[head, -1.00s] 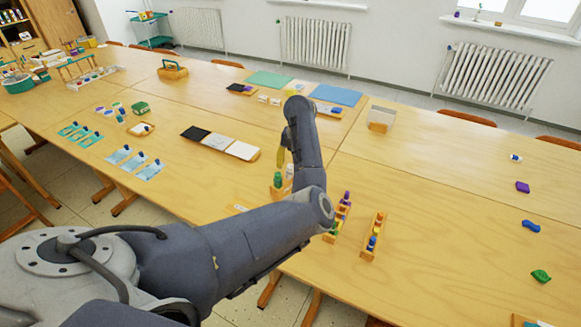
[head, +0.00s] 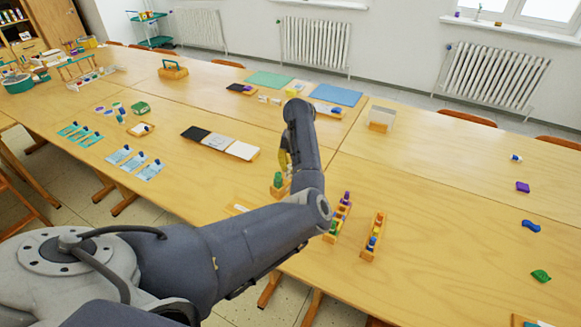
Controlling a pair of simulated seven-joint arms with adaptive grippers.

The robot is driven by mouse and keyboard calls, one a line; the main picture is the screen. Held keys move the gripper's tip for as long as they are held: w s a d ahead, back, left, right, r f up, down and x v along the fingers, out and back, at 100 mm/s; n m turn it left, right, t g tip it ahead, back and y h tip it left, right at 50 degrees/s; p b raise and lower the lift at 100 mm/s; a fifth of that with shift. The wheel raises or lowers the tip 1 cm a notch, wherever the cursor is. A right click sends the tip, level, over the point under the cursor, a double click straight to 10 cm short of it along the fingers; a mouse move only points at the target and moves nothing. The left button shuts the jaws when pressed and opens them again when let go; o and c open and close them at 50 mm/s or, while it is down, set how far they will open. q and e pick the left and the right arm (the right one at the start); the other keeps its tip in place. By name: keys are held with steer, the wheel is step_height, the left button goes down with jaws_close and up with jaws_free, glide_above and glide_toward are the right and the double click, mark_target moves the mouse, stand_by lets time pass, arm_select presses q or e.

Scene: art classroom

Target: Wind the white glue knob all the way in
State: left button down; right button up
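A small wooden holder (head: 276,191) stands near the table's front edge, just left of my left forearm. A green knob or cap (head: 278,179) shows on it. No white knob can be made out now; my arm covers the right part of the holder. My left gripper (head: 285,163) hangs down behind my own wrist, close above and beside the holder. Only a sliver of it with a yellowish part shows, so its fingers and any contact are hidden. My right gripper is not in view.
To the right stand two narrow wooden racks with coloured pieces (head: 341,217) (head: 373,237). Behind lies a tray with black, grey and white pads (head: 220,143). Small coloured pieces, such as a green one (head: 541,276), lie along the right. The middle right of the table is clear.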

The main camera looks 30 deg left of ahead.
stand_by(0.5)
arm_select(q)
steer(key=n, duration=0.7)
steer(key=shift+d+n, duration=0.1)
steer(key=shift+n, duration=0.2)
steer(key=n, duration=0.3)
steer(key=shift+n+t, duration=0.3)
steer(key=shift+n, duration=1.6)
steer(key=c, duration=1.2)
jaws_free()
steer(key=shift+d+r, duration=0.15)
steer(key=shift+r, duration=1.85)
steer(key=shift+d+r, duration=0.15)
steer(key=shift+r, duration=1.85)
